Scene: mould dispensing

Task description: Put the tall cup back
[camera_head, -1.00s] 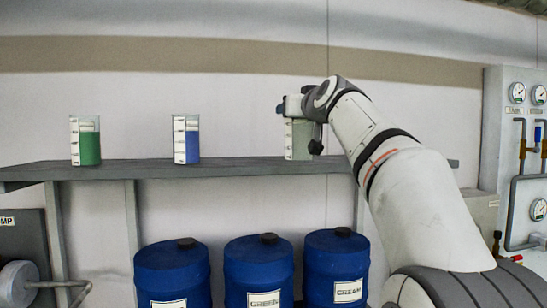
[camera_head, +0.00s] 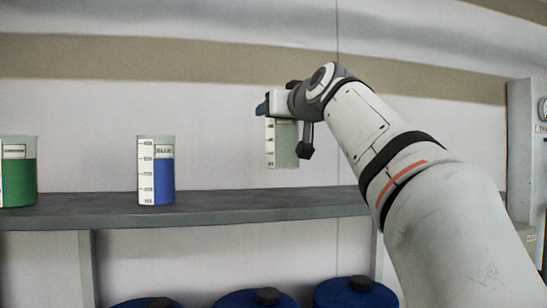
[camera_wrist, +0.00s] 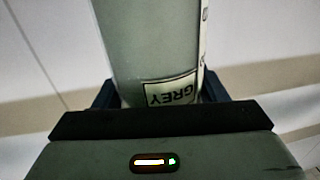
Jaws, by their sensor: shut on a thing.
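My gripper (camera_head: 272,106) is shut on a clear measuring cup with grey contents (camera_head: 284,145). It holds the cup upright near its top, with the cup's bottom above the level of the shelf (camera_head: 240,208). In the wrist view the cup (camera_wrist: 150,40) sits between the two dark fingers and its label reads GREY upside down.
A cup of blue (camera_head: 164,178) stands on the shelf left of my gripper. A cup of green (camera_head: 20,178) stands farther left, cut by the picture edge. The shelf between the blue cup and my arm is bare. Blue drums (camera_head: 357,294) stand below.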

